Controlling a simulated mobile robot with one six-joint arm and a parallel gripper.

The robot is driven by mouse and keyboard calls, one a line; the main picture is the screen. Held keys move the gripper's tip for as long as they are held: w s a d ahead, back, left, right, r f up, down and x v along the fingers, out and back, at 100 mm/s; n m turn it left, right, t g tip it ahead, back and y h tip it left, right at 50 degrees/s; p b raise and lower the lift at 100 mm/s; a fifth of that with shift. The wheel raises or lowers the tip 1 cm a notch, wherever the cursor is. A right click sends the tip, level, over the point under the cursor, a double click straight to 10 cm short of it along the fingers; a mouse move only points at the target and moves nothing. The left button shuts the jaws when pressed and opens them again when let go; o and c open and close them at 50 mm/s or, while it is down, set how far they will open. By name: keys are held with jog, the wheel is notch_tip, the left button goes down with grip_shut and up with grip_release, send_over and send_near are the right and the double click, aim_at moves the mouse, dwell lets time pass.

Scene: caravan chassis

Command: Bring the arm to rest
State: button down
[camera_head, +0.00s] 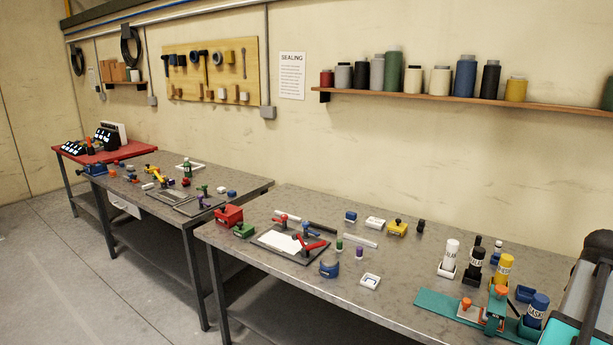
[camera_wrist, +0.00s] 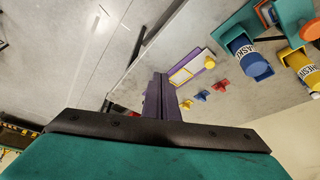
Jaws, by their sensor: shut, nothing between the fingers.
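My gripper (camera_wrist: 163,80) shows in the wrist view. Its two dark fingers stand close together with nothing between them. The fingers point away from the camera, over the edge of a grey workbench, with floor showing on the left. I cannot make out my gripper in the head view.
The near workbench (camera_head: 398,283) carries a red-handled clamp board (camera_head: 290,243), bottles and small blocks. A blue bottle (camera_wrist: 246,57) and a yellow bottle (camera_wrist: 297,65) show in the wrist view. A wall shelf (camera_head: 450,98) holds several canisters. Open floor (camera_head: 95,270) lies at the left.

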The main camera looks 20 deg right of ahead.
jog(key=w+a+f+n+y+b, duration=0.1)
jog(key=w+a+f+n, duration=0.1)
jog(key=w+a+f, duration=0.55)
jog(key=w+a+f+n+y+b, duration=0.1)
jog(key=w+a+f+n+b, duration=0.1)
jog(key=w+a+f, duration=0.55)
jog(key=w+a+f+n+g+y+b, duration=0.15)
jog(key=w+a+f, duration=0.25)
jog(key=a+f, duration=0.55)
jog(key=w+a+f+n+h+b, duration=0.1)
jog(key=w+a+f+n, duration=0.25)
jog(key=a+f, duration=0.6)
jog(key=s+a+f+n+g+y+b, duration=0.1)
jog(key=s+a+f+n+g+b, duration=0.25)
jog(key=a+f, duration=1.5)
jog(key=s+a+f+n, duration=0.5)
jog(key=s+a, duration=0.2)
jog(key=s, duration=0.1)
jog(key=s+a+f+n, duration=0.4)
jog(key=s+a+f, duration=0.1)
jog(key=s, duration=0.3)
jog(key=shift+s+a+f+n+t+y+b, duration=0.25)
jog(key=shift+s+a+n+t+y+b, duration=0.15)
jog(key=shift+a, duration=0.45)
